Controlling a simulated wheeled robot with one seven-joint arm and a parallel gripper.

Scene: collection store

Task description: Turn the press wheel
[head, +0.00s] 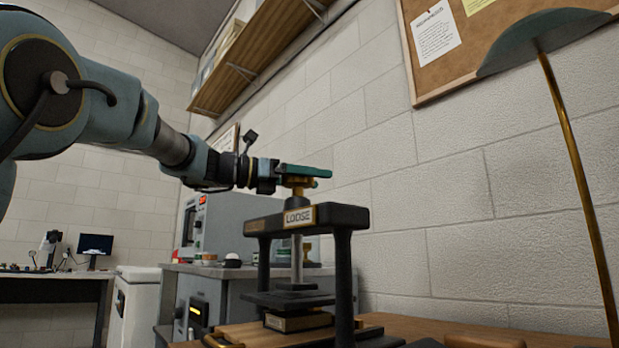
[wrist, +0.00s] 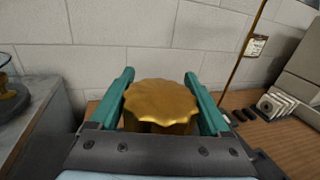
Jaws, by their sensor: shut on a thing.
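The press (head: 345,218) is a dark frame on a wooden surface, with a label reading "LOOSE" (head: 298,217) on its crossbar. Its brass wheel (head: 298,183) sits on top; in the wrist view the scalloped brass wheel (wrist: 161,102) lies between two green fingers. My gripper (head: 305,171) reaches in level from the left and is shut on the wheel; it also shows in the wrist view (wrist: 160,88). Below the crossbar, a screw leads to a dark plate (head: 290,299) over a book-like block (head: 297,321). I cannot tell whether plate and block touch.
A brass lamp (head: 575,165) with a green shade stands at the right. A grey cabinet with a box-shaped device (head: 225,225) stands behind the press at left. The block wall is close behind.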

